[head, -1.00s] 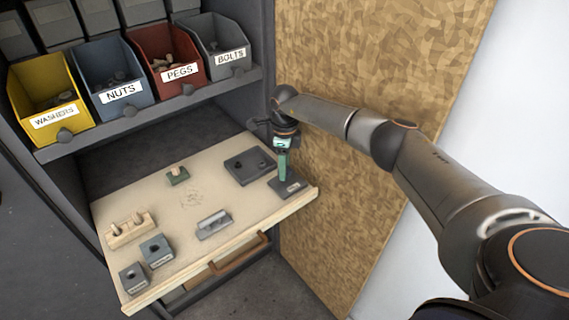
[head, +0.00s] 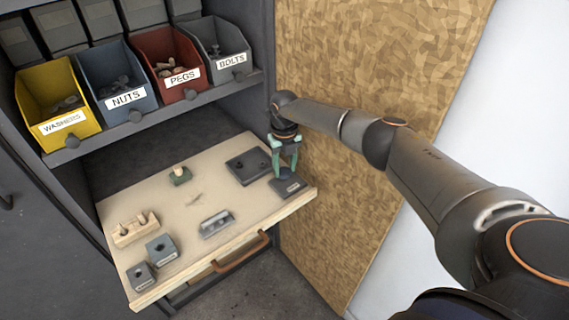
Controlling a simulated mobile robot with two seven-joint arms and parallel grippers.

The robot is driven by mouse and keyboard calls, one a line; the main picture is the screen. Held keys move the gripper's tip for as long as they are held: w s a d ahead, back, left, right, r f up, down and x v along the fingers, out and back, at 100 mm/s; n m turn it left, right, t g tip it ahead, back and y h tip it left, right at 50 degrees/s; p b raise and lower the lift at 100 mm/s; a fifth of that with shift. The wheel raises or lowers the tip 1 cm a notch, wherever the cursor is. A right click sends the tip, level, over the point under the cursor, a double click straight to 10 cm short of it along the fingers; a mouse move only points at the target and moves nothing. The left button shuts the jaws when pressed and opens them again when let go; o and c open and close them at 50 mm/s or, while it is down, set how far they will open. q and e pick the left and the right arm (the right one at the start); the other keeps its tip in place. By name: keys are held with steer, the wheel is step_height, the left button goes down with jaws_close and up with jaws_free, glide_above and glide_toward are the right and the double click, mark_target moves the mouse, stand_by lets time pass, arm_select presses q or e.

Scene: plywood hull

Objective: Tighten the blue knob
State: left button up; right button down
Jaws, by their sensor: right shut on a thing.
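My right gripper (head: 284,173) reaches down from above at the right end of the wooden worktop (head: 190,228). Its green fingers stand on either side of a small bluish knob, shut on it just above a dark grey block (head: 291,188). The knob is mostly hidden by the fingers, and its turn angle cannot be made out. The block sits flat near the worktop's right edge. My left gripper is not in view.
A dark plate (head: 248,166) lies just left of the gripper. Labelled bins (head: 127,98) line the shelf above. A plywood wall (head: 345,190) rises close on the right.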

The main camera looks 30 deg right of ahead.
steer(key=m+p, duration=0.1)
steer(key=m, duration=0.2)
steer(key=m+p, duration=0.1)
steer(key=m, duration=0.1)
steer(key=shift+w+d+r+m, duration=0.1)
steer(key=shift+w+r+m, duration=0.1)
steer(key=shift+m, duration=0.2)
stand_by(0.4)
steer(key=c, duration=0.7)
jaws_free()
steer(key=shift+s, duration=0.1)
steer(key=o, duration=0.4)
steer(key=shift+f, duration=0.1)
steer(key=shift+c, duration=0.2)
steer(key=shift+s, duration=0.1)
